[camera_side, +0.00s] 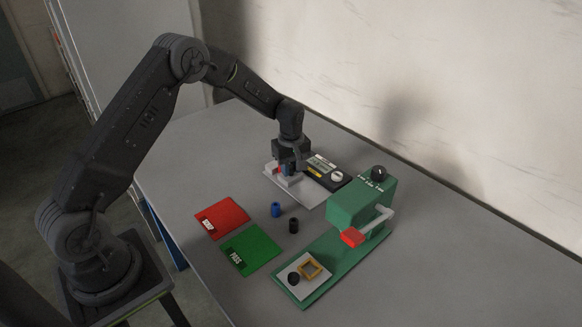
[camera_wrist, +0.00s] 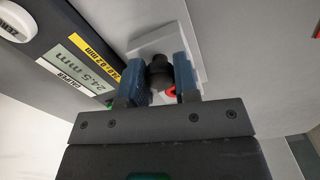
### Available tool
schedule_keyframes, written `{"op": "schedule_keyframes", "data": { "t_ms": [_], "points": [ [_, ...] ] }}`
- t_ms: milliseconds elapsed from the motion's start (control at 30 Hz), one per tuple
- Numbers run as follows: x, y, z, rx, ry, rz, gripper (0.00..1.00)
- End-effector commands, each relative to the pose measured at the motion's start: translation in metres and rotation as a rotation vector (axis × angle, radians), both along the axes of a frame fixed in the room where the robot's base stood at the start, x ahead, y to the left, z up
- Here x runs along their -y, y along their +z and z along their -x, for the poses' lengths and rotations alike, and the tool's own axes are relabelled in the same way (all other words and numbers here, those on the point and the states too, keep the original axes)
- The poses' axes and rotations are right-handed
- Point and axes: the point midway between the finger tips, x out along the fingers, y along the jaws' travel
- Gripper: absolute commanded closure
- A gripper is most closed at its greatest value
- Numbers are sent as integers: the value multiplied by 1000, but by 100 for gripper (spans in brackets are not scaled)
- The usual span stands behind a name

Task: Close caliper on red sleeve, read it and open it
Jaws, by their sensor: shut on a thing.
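The caliper (camera_side: 326,180) is a dark bar on a pale base at the back of the table. Its display reads 24.5 mm in the wrist view (camera_wrist: 75,72), beside a yellow label. My gripper (camera_side: 289,166) is down at the caliper's left end. In the wrist view my gripper (camera_wrist: 160,66) has its two blue fingers shut on a dark round knob (camera_wrist: 158,73). The red sleeve (camera_wrist: 171,92) shows only as a small red edge beside the knob; a bit of red also shows by the gripper in the side view (camera_side: 280,168). Most of the sleeve is hidden.
A blue sleeve (camera_side: 276,209) and a black sleeve (camera_side: 293,225) stand on the table. A red mat (camera_side: 228,213) and a green PASS mat (camera_side: 262,246) lie left of them. A green fixture (camera_side: 352,208) with a red-tipped lever stands at the right. The front right table is clear.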

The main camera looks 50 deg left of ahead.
Motion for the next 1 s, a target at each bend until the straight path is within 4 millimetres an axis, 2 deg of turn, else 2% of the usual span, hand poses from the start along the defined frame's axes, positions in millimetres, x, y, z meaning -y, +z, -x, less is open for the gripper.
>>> {"op": "schedule_keyframes", "data": {
  "t_ms": [100,333,433,633,933,967,1000],
  "points": [
    [0,0,0,0,0,0,100],
    [2,0,0,0,-1,0,100],
    [13,1,0,0,-2,0,100],
    [47,1,0,1,-3,-1,100],
    [53,1,0,0,-1,2,100],
    [53,1,0,0,-1,2,68],
    [53,1,0,0,-1,2,65]
  ]
}}
